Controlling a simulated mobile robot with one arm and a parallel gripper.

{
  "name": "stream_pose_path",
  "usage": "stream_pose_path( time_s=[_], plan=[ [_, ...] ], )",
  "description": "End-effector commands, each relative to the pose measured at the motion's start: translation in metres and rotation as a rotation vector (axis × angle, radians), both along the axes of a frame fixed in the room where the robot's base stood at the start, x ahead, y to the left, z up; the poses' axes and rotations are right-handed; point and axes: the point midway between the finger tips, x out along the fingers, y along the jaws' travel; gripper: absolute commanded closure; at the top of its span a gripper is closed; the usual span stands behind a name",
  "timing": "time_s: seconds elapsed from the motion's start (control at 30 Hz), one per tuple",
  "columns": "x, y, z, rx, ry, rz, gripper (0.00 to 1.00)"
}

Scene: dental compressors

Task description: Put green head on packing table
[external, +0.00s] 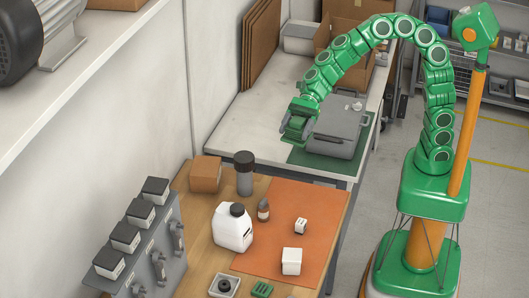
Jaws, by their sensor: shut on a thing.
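My gripper (299,119) is over the white packing table (245,121), near its front edge and beside a grey case. It is shut on a green block, the green head (293,132), which blends with the green of my arm. Its outline is partly hidden by the fingers, and I cannot tell whether it touches the table top. A small green ribbed part (262,289) lies on the wooden table at the bottom of the view.
The grey case (342,128) lies on a green mat (305,158). Cardboard boxes (345,38) and flat cardboard stand at the back. The wooden table holds a white jug (232,228), a dark-capped bottle (244,175) and small white blocks on an orange mat (270,255). The packing table's left part is clear.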

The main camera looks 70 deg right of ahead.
Motion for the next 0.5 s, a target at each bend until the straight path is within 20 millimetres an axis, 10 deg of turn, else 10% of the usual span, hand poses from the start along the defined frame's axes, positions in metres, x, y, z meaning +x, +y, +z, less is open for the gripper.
stream_pose_path(
  time_s=[0.5],
  plan=[
    [0.053,-0.009,0.002,0.003,0.004,-0.185,0.83]
  ],
)
